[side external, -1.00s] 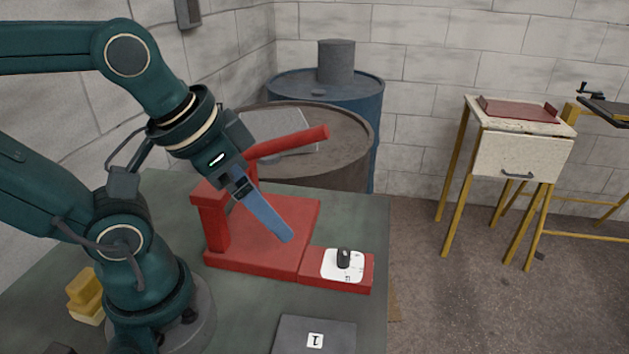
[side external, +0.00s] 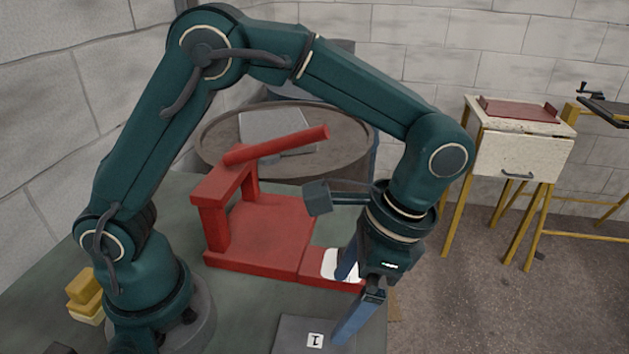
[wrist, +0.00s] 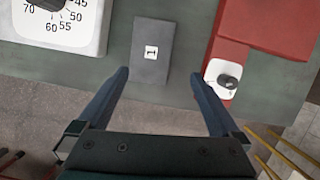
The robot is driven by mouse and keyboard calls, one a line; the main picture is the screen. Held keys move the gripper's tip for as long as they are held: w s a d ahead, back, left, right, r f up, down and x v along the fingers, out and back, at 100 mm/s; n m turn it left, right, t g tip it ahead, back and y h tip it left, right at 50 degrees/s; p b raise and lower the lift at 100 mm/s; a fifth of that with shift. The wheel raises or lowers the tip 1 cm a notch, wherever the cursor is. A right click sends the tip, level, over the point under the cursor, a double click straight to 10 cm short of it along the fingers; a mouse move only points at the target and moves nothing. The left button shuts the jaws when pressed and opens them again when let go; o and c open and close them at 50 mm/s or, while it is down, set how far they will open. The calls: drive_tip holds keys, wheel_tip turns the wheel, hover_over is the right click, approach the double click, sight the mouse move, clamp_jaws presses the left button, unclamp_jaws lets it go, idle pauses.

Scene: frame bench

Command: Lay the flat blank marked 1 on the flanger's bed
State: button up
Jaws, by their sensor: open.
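The flat blank marked 1 (side external: 292,333) is a dark grey plate with a white label, lying flat on the bench near its front edge. It also shows in the wrist view (wrist: 150,68), ahead of and between the fingers. My gripper (side external: 345,303) points down over the bench edge beside the blank, fingers open and empty; it also shows open in the wrist view (wrist: 158,82). The red flanger, with its flat bed (side external: 265,236), upright frame and raised lever (side external: 290,145), stands behind the blank. My gripper partly hides its white dial plate (side external: 333,262).
Yellow blocks (side external: 85,295) lie at the left of the bench. A white dial with numbers (wrist: 85,30) sits left of the blank in the wrist view. Drums (side external: 215,140) stand behind the bench. Bare green bench top (wrist: 115,60) surrounds the blank.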

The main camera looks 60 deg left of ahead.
sight(316, 341)
drive_tip(key=f, duration=0.1)
drive_tip(key=s+f, duration=0.1)
drive_tip(key=f, duration=0.1)
drive_tip(key=shift+s+d+m+g+y, duration=0.3)
drive_tip(key=shift+s+d+m, duration=0.05)
drive_tip(key=shift+d+m, duration=0.05)
drive_tip(key=shift+x, duration=2.3)
drive_tip(key=shift+c, duration=0.3)
drive_tip(key=c, duration=1.2)
drive_tip(key=shift+r, duration=0.1)
